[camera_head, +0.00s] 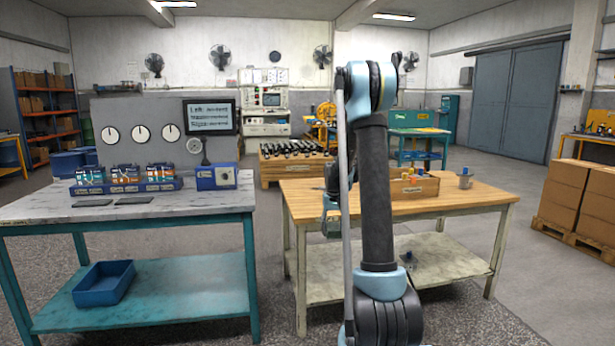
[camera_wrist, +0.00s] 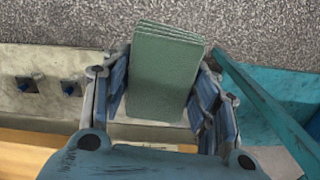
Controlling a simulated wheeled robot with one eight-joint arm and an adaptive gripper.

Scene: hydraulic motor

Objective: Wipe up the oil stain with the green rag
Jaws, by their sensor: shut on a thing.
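The green rag (camera_wrist: 164,75) is a folded, layered block in the wrist view. My gripper (camera_wrist: 168,62) has its two blue fingers on either side of it and holds it, with the speckled grey floor behind. In the head view my gripper (camera_head: 331,222) is at the left part of the wooden-topped table, partly hidden by my own arm. I cannot make out an oil stain in either view.
The wooden-topped table (camera_head: 460,197) carries a wooden box (camera_head: 416,187) and a small grey-blue part (camera_head: 465,179). At left, a teal workbench (camera_head: 225,203) holds boxed parts and a blue unit (camera_head: 216,176). A blue bin (camera_head: 104,283) sits on its lower shelf. Floor shows between the tables.

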